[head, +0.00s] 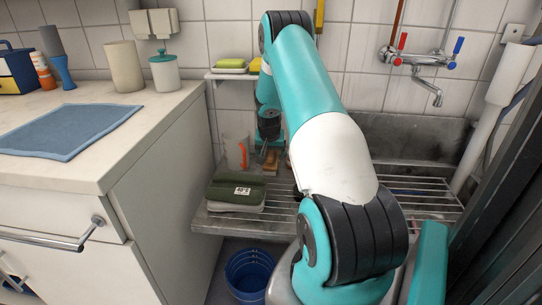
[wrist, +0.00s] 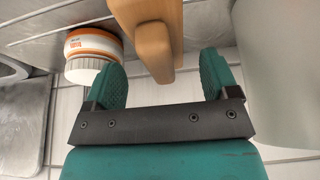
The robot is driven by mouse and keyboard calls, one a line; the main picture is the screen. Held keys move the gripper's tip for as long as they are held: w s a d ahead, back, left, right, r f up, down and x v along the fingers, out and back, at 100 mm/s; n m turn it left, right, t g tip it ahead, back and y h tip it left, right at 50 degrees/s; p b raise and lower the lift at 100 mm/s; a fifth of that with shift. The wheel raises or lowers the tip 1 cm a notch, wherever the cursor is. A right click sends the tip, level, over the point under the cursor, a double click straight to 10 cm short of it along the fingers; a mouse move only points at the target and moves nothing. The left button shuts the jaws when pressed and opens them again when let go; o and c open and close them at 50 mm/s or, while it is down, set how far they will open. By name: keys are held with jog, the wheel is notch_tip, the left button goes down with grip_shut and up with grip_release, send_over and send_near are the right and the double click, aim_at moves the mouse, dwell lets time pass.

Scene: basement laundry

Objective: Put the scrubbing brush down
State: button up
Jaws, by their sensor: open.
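The scrubbing brush (wrist: 153,32), a light wooden block, shows in the wrist view ahead of and partly between my fingertips, with a gap on each side. My gripper (wrist: 163,70) is open and touches neither side of it. In the head view my gripper (head: 266,152) is small, low over the back of the slatted metal rack (head: 225,221). Brown wooden pieces (head: 271,160) show beside it there, partly hidden by my arm. The bristles and what the brush rests on cannot be made out clearly.
A white container with an orange band (wrist: 93,48) is close to the left finger. A blue bucket (head: 250,272) is below. The counter (head: 150,110) is left.

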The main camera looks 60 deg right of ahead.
jog(key=p+v, duration=0.1)
jog(key=v, duration=0.7)
jog(key=shift+a+r, duration=0.1)
jog(key=shift+r, duration=0.1)
jog(key=w+a+r+n+y, duration=0.1)
jog(key=a+r+n+y, duration=0.2)
jog(key=a, duration=0.8)
jog(key=w+a+r+n+t, duration=0.1)
jog(key=a+r+n, duration=0.3)
jog(key=a, duration=0.6)
jog(key=w+a+r+n+y, duration=0.15)
jog(key=a+r, duration=0.35)
jog(key=a, duration=0.6)
jog(key=s+a+r+n+g+y, duration=0.1)
jog(key=s+a+r+n, duration=0.2)
jog(key=s+a, duration=0.7)
jog(key=s+a+r+n+g+y, duration=0.2)
jog(key=s+a+n, duration=0.6)
jog(key=s, duration=0.5)
jog(key=a+r, duration=0.1)
jog(key=a, duration=0.1)
jog(key=shift+s+a, duration=0.25)
jog(key=shift+a, duration=0.15)
jog(key=shift+r+y, duration=0.2)
jog(key=shift+y, duration=0.05)
